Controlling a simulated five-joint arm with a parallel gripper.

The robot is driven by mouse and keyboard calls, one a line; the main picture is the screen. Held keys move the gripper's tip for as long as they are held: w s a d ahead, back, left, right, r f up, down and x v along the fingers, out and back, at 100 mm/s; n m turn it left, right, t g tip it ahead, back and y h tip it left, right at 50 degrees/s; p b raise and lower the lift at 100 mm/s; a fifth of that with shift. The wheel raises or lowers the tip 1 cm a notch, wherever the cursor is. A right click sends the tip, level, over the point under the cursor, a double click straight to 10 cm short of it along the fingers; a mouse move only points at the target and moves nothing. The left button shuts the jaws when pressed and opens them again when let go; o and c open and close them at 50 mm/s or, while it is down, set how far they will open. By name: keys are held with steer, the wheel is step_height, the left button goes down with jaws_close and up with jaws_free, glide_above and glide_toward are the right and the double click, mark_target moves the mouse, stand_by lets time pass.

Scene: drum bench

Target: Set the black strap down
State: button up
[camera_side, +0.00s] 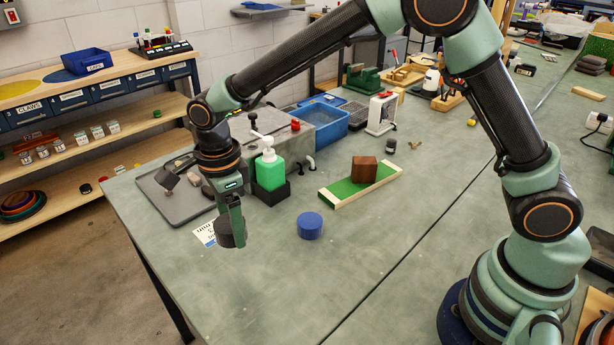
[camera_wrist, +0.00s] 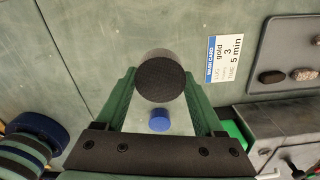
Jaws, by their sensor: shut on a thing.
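My gripper (camera_side: 234,222) points down over the left part of the bench, shut on a black round cylinder (camera_side: 225,232). In the wrist view the green fingers of my gripper (camera_wrist: 160,78) press on both sides of the cylinder (camera_wrist: 162,82), whose flat dark end faces the camera. I see no strap-shaped thing; this cylinder is the only black thing held. It looks held above the bench top, but the gap under it is hard to judge.
A blue cylinder (camera_side: 310,225) stands to the right. A printed card (camera_side: 206,233) lies close behind the gripper. A grey tray (camera_side: 180,207) with stones and a green pump bottle (camera_side: 269,168) are behind. A brown block (camera_side: 364,169) sits on a green board (camera_side: 345,190). The front bench top is clear.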

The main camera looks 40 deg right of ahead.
mark_target(241, 270)
step_height(241, 270, down, 10)
steer(key=shift+r, duration=0.1)
stand_by(0.4)
steer(key=o, duration=1.4)
steer(key=shift+f, duration=0.2)
steer(key=shift+c, duration=0.2)
steer(key=shift+r, duration=0.1)
